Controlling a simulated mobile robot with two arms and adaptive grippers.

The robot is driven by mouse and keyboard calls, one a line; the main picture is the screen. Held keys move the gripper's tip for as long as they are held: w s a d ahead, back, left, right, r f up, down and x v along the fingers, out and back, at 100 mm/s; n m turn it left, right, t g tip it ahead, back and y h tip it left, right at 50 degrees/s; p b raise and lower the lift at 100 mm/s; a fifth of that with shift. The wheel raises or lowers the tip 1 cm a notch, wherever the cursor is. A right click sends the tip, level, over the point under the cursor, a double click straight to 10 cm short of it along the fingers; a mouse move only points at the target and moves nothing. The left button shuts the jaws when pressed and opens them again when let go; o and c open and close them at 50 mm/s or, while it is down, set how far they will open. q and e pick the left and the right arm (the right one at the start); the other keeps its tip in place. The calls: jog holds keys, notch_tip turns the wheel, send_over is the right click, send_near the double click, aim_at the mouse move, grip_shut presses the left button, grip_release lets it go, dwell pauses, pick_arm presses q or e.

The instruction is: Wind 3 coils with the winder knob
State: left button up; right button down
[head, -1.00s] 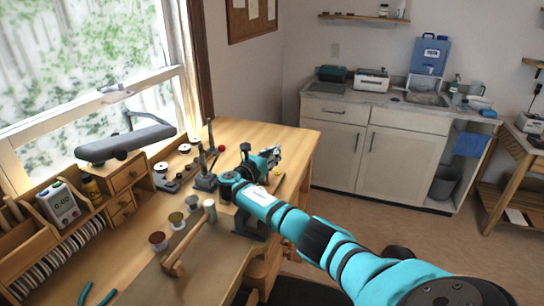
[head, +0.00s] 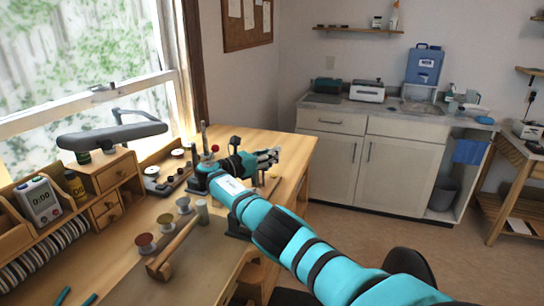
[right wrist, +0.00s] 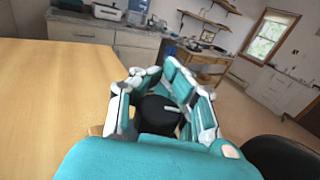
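My right gripper (head: 266,158) reaches over the far right part of the wooden bench (head: 285,145). In the right wrist view its fingers (right wrist: 163,90) stand apart on both sides of a black round part (right wrist: 158,113), which looks like a knob with a pale line. I cannot tell whether they press on it. Dark stands of what seems to be the winder (head: 204,168) show beside my wrist; my arm hides much of it. Three small spools, red-brown (head: 145,243), olive (head: 165,222) and grey (head: 182,204), stand in a row on the bench. My left gripper is out of view.
A wooden mallet (head: 172,252) lies beside the spools. At the left are a meter reading 0:00 (head: 40,200), a wooden organizer (head: 110,205) and a padded dark bar (head: 112,136). A sink counter (head: 390,112) stands beyond. The bench's far right corner is clear.

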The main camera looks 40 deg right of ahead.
jog(key=c, duration=1.3)
grip_release()
jog(key=a, duration=0.8)
jog(key=w+a, duration=0.1)
jog(key=a, duration=0.3)
